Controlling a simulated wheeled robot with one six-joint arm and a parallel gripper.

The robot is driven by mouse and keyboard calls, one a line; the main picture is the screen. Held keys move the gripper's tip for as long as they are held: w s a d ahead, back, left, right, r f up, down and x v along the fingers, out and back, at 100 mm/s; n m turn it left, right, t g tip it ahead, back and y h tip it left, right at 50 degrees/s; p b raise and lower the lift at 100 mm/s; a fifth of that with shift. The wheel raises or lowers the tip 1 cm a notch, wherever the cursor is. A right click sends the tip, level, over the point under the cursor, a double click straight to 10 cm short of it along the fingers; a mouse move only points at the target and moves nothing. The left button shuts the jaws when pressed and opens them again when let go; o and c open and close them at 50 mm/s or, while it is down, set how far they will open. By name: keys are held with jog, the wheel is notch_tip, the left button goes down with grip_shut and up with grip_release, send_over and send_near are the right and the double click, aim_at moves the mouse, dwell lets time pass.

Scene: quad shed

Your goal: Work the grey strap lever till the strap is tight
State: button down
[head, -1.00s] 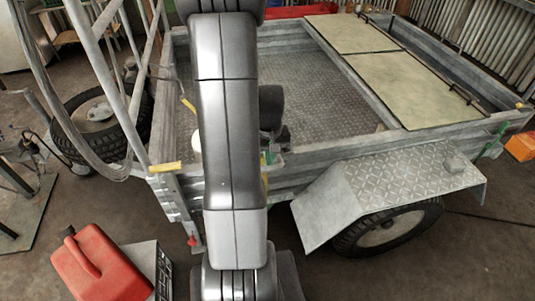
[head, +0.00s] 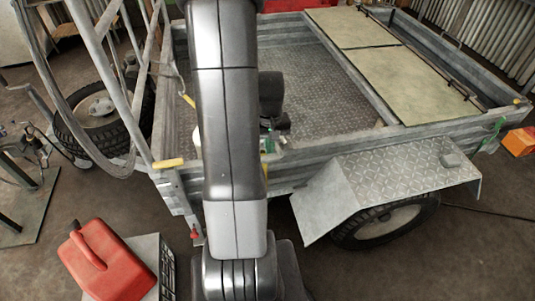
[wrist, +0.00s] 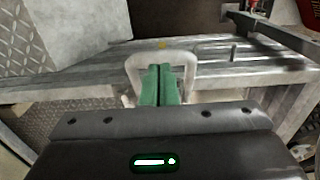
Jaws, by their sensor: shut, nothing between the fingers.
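The grey strap lever (wrist: 133,72) shows in the wrist view as a pale loop-shaped handle at the trailer's side rail. My gripper (wrist: 160,68) has green fingers, closed together with nothing between them. In the wrist view the fingers overlap the opening of the loop, with their tips just below its far bar. I cannot tell whether they touch it. In the head view my arm hides much of this spot; small green parts of my gripper (head: 268,144) show just right of the arm, at the trailer's near rail. The strap itself is not clearly visible.
The metal trailer (head: 335,100) has a chequered mudguard (head: 385,178) over its wheel at the right. A red fuel can (head: 105,262) stands at the lower left. A loose tyre (head: 98,115) and a ladder-like frame are at the left. Floor at the lower right is clear.

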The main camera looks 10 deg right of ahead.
notch_tip(320, 180, up, 6)
jog(key=p, duration=0.4)
jog(key=shift+f, duration=0.1)
jog(key=shift+f, duration=0.1)
notch_tip(320, 180, down, 8)
jog(key=b, duration=0.5)
jog(key=shift+r+b, duration=0.2)
jog(key=shift+b, duration=0.2)
jog(key=shift+s, duration=0.1)
